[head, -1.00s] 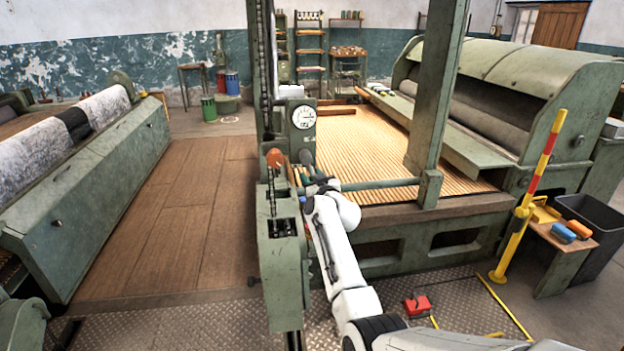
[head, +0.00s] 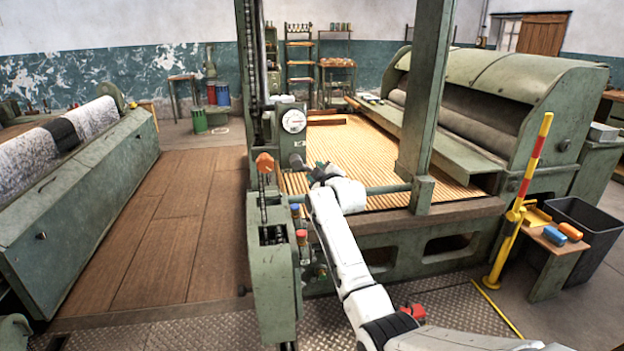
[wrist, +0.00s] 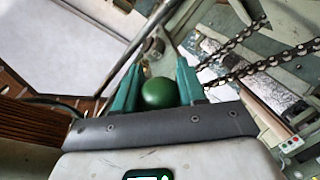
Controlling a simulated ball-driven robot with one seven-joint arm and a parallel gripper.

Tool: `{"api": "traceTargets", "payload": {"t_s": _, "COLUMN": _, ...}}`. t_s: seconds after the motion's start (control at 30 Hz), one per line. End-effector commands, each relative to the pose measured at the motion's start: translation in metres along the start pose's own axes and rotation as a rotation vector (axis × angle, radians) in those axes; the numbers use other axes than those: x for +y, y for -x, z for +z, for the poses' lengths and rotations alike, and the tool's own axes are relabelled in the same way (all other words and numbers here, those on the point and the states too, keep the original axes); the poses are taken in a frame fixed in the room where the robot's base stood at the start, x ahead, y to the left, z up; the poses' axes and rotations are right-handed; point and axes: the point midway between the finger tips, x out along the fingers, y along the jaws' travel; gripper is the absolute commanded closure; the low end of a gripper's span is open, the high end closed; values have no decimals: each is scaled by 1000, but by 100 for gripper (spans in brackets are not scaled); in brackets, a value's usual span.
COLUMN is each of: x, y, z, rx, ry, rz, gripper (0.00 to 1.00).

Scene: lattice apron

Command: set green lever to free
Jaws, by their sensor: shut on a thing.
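The green lever's round knob (wrist: 159,93) sits between the two teal fingers of my gripper (wrist: 155,90) in the wrist view. The fingers are shut on it. In the head view my gripper (head: 322,170) is at the upper right of the green lever housing (head: 273,290), in front of the ribbed wooden bed. The gripper and wrist mostly hide the green lever there, and its shaft cannot be made out. No marking for free is legible.
A blue knob (head: 295,210) and a red knob (head: 302,236) stand on the housing's side below my gripper. An orange knob (head: 265,162) is left of it. A horizontal rail (head: 388,189) runs close to my wrist. A round dial (head: 294,121) is behind.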

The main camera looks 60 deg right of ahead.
Motion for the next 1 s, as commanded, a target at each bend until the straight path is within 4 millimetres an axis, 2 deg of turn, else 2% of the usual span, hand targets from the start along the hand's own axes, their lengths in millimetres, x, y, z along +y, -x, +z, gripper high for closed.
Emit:
{"api": "traceTargets", "payload": {"t_s": 0.13, "x": 15, "y": 3, "z": 0, "rx": -33, "ry": 137, "rz": 1, "gripper": 100}}
{"api": "traceTargets", "payload": {"t_s": 0.5, "x": 35, "y": 6, "z": -11, "rx": -88, "ry": 421, "rz": -7, "gripper": 100}}
{"api": "traceTargets", "payload": {"t_s": 1.0, "x": 43, "y": 8, "z": -17, "rx": -116, "ry": 571, "rz": -8, "gripper": 100}}
